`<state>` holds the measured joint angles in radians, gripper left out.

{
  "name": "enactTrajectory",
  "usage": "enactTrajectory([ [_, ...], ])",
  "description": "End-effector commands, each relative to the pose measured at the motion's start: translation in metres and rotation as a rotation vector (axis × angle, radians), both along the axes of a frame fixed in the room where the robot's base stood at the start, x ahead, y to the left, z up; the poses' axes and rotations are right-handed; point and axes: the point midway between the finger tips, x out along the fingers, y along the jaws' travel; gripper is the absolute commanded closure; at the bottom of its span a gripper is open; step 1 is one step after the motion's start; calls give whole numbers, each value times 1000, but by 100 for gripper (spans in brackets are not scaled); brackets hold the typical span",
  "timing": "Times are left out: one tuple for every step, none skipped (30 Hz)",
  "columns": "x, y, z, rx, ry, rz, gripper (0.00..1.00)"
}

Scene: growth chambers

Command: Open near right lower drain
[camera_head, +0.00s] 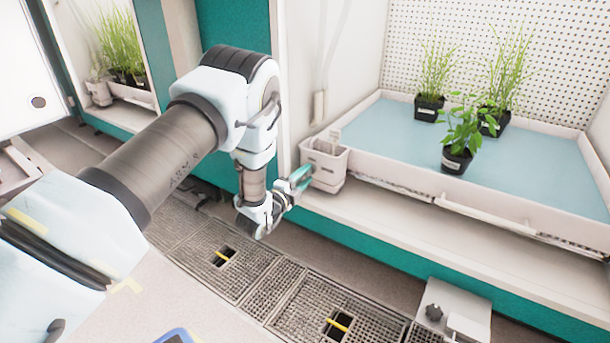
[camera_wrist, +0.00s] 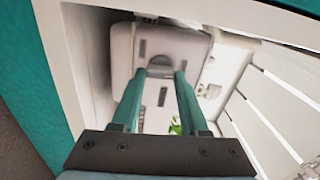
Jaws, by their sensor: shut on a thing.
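My gripper (camera_head: 299,178) is at the front left corner of the right chamber, against a pale container (camera_head: 325,166). In the wrist view its two teal fingers (camera_wrist: 160,74) reach the pale container (camera_wrist: 182,50), with a narrow gap between them. They are shut on a part of it near a dark rounded recess; the exact part gripped is unclear. Two dark square openings in the floor grating each hold a yellow bar, one farther back (camera_head: 223,257) and one nearer (camera_head: 338,325). No label shows which fitting is the near right lower drain.
The right chamber has a pale-rimmed tray (camera_head: 395,185) with several potted plants (camera_head: 458,160) beside the container. A teal-fronted ledge (camera_head: 420,250) runs below it. A pale box with a dark knob (camera_head: 455,310) stands at the lower right. Another planted chamber (camera_head: 115,85) is at the left.

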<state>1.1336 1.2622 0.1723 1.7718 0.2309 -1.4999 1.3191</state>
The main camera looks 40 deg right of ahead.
Motion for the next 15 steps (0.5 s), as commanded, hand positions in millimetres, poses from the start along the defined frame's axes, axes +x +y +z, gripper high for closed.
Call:
enactTrajectory([
  [-1,0,0,6,-19,-1,100],
  [0,0,0,9,-29,-1,100],
  [0,0,0,11,-39,0,100],
  [0,0,0,12,-47,0,100],
  [0,0,0,14,-54,0,100],
  [0,0,0,16,-62,0,100],
  [0,0,0,17,-66,0,100],
  [0,0,0,18,-70,0,100],
  [0,0,0,19,-74,0,100],
  [0,0,0,20,-75,0,100],
  [0,0,0,20,-77,0,100],
  [0,0,0,21,-79,0,100],
  [0,0,0,21,-80,0,100],
  [0,0,0,21,-80,0,100],
  [0,0,0,21,-80,0,100],
])
